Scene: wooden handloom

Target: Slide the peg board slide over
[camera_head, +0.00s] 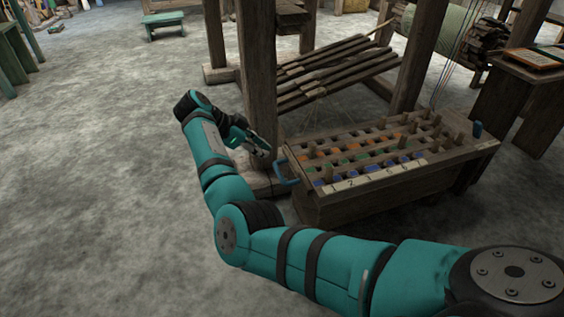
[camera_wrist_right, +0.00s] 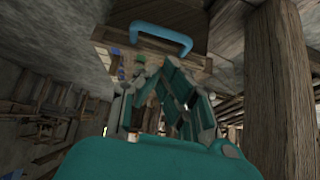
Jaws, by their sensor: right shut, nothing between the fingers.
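The peg board slide (camera_head: 430,162) is a wooden board with rows of orange, green and blue holes, several wooden pegs and a numbered pale strip. It lies on a wooden box under the loom. A blue handle (camera_head: 286,172) sticks out of its left end, and it also shows in the right wrist view (camera_wrist_right: 161,36). My right gripper (camera_head: 267,152) is just left of this handle, apart from it, shut and empty. The right wrist view shows its fingers (camera_wrist_right: 158,68) below the handle. My left gripper is not in view.
Loom posts (camera_head: 257,75) stand behind my right gripper. A dark wooden bench (camera_head: 520,85) is at the right. The concrete floor (camera_head: 90,190) at the left is clear.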

